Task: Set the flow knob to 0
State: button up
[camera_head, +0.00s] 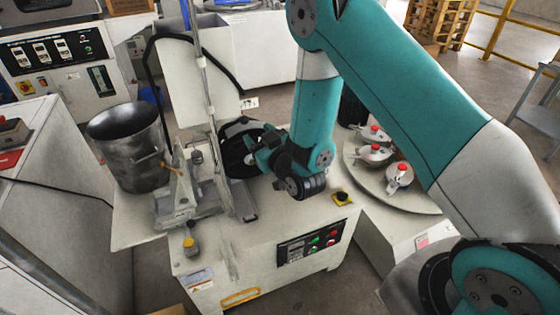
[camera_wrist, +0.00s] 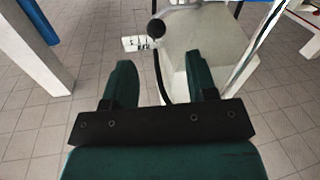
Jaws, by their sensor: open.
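My gripper (camera_head: 262,158) is in the air above the white machine's top (camera_head: 275,215), turned toward the back left. In the wrist view its two green fingers (camera_wrist: 159,75) stand apart with nothing between them. A small yellow and grey knob-like part (camera_head: 189,243) sits at the front left corner. I cannot tell which one is the flow knob, and no scale or 0 mark is readable. Neither knob shows in the wrist view.
A front panel with red and green buttons (camera_head: 312,243) is below the machine top. A metal bucket (camera_head: 130,150) and an upright metal stand (camera_head: 207,95) are at left. A round plate (camera_head: 400,200) with red-topped parts is at right. The front middle of the top is clear.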

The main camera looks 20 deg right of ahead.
jog(key=s+d, duration=0.2)
jog(key=s, duration=0.8)
